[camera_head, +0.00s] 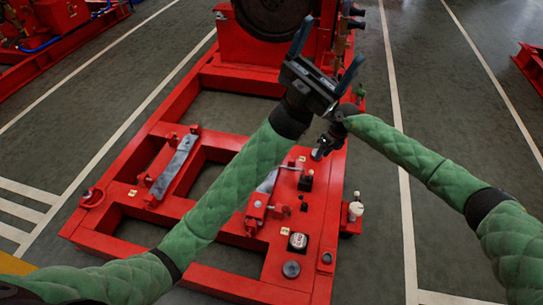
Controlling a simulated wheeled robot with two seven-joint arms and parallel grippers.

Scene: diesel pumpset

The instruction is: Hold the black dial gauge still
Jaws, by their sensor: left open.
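A small black item with a pale marked face (298,242) sits on the red frame at the lower middle; it looks like the black dial gauge, but it is too small to be sure. A second small black item (305,183) stands on the frame higher up. My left gripper (329,47) is open and empty, its two fingers spread in front of the red engine block, well above both items in the picture. My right gripper (320,153) is just below it, over the frame, small and dark; its jaws are unclear.
The red base frame (215,265) has open bays and carries grey bars in red clamps (174,165). A dark wheel (272,15) stands at the back. A white-topped fitting (355,208) is at the right edge.

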